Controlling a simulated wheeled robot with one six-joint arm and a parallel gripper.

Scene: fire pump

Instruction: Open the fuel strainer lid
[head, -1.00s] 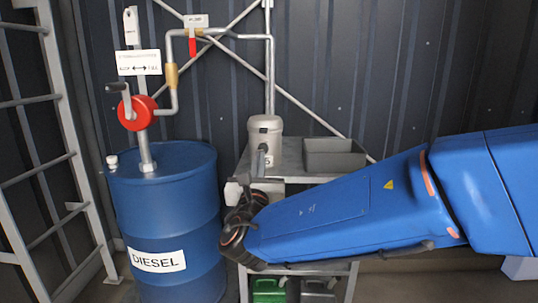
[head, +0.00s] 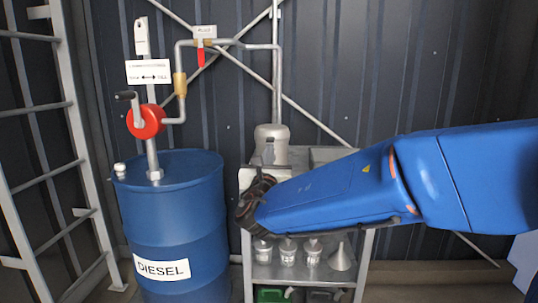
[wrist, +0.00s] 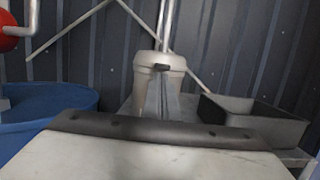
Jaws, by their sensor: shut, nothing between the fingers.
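The fuel strainer (head: 271,138) is a beige-grey canister with a pipe rising behind it, standing on top of the grey metal shelf unit. Its lid (wrist: 158,58) looks seated on the body in the wrist view. My gripper (wrist: 162,68) is shut and empty, with its narrow grey fingers pointing at the front of the strainer, just below the lid rim. The fingers hide part of the strainer's front. I cannot tell whether the dark fingertips touch it. In the head view my arm reaches in from the right.
A grey open bin (wrist: 255,118) sits right of the strainer. A blue diesel drum (head: 170,220) with a red hand pump (head: 146,121) stands left. Small jars (head: 287,252) and a funnel (head: 342,258) are on the lower shelf. A ladder (head: 45,178) stands far left.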

